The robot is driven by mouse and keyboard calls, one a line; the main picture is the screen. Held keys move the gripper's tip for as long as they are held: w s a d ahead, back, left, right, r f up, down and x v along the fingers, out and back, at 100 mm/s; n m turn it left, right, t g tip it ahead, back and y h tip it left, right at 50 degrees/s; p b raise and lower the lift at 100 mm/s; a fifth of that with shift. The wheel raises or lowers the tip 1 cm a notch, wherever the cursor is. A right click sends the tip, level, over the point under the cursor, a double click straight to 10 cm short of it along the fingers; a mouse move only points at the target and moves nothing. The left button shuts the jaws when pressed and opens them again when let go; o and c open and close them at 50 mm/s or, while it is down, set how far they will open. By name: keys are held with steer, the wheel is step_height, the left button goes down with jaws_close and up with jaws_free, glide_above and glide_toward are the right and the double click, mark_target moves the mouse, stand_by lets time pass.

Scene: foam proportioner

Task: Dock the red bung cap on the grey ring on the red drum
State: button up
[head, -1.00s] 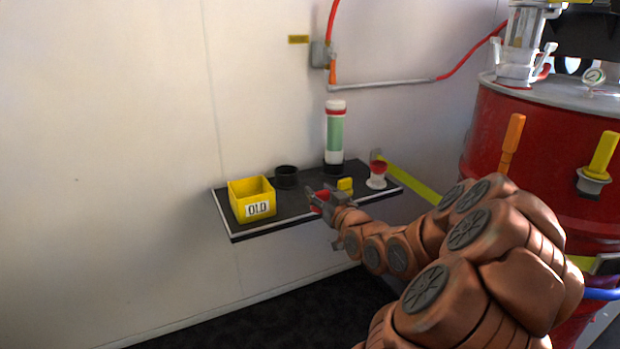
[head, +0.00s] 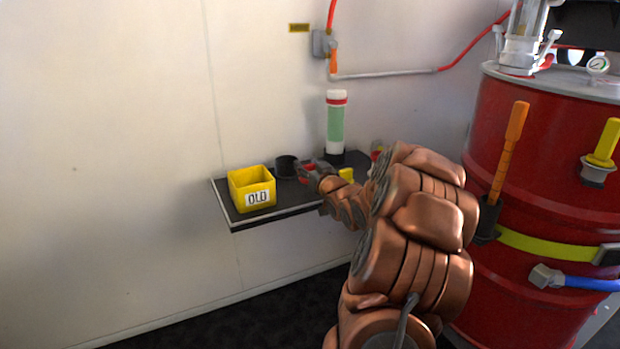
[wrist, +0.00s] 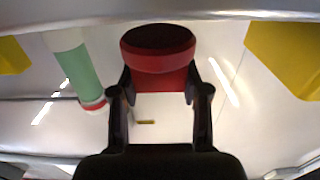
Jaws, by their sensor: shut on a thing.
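My gripper (head: 308,174) is shut on the red bung cap (wrist: 160,52), which sits between both fingertips in the wrist view. In the head view the cap is a small red patch at the fingers, above the wall shelf and just right of the black cup. The red drum (head: 545,150) stands at the right, well away from my gripper. A grey collar (head: 594,172) with a yellow handle is on the drum's side. I cannot tell whether this is the grey ring. My arm hides part of the drum's left side.
The dark shelf (head: 240,222) holds a yellow bin marked OLD (head: 238,190), a black cup (head: 286,167), a green-and-white tube (head: 336,128) and a small yellow block (head: 346,175). An orange handle (head: 514,135) and a blue hose (head: 590,284) are at the drum.

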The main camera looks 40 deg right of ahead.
step_height(320, 180, down, 4)
steer(key=shift+r+b, duration=0.15)
steer(key=shift+b, duration=0.8)
steer(key=shift+r, duration=0.15)
steer(key=o, duration=1.1)
steer(key=shift+o, duration=0.2)
